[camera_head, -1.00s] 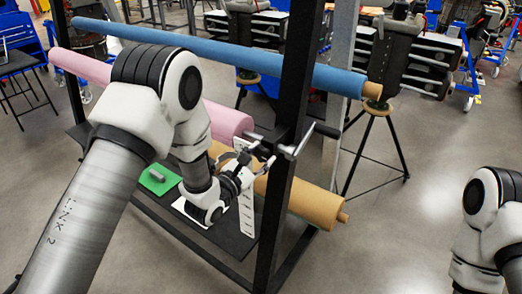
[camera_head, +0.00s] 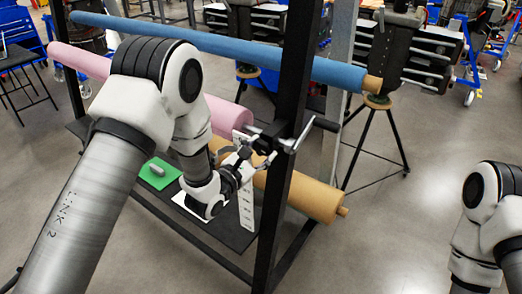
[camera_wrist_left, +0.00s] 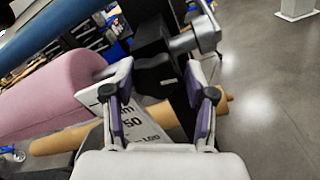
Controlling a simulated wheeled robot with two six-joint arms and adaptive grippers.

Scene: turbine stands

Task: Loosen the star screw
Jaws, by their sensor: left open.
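A black clamp block with a silver T-shaped handle (camera_head: 298,138) sits on the dark rack post, at the end of the pink roll's shaft. In the left wrist view the silver handle (camera_wrist_left: 196,38) and the black block (camera_wrist_left: 154,65) are straight ahead of the fingers. My left gripper (camera_head: 257,152) is just below and left of the handle. In the wrist view its purple-lined fingers (camera_wrist_left: 160,85) are apart with nothing gripped between them. Only my right arm's links show; its gripper is out of view.
The rack holds a blue roll (camera_head: 220,45), a pink roll (camera_head: 225,117) and a tan roll (camera_head: 310,198). A white printed label strip (camera_head: 246,205) hangs by the gripper. The dark post (camera_head: 285,200) is close to it.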

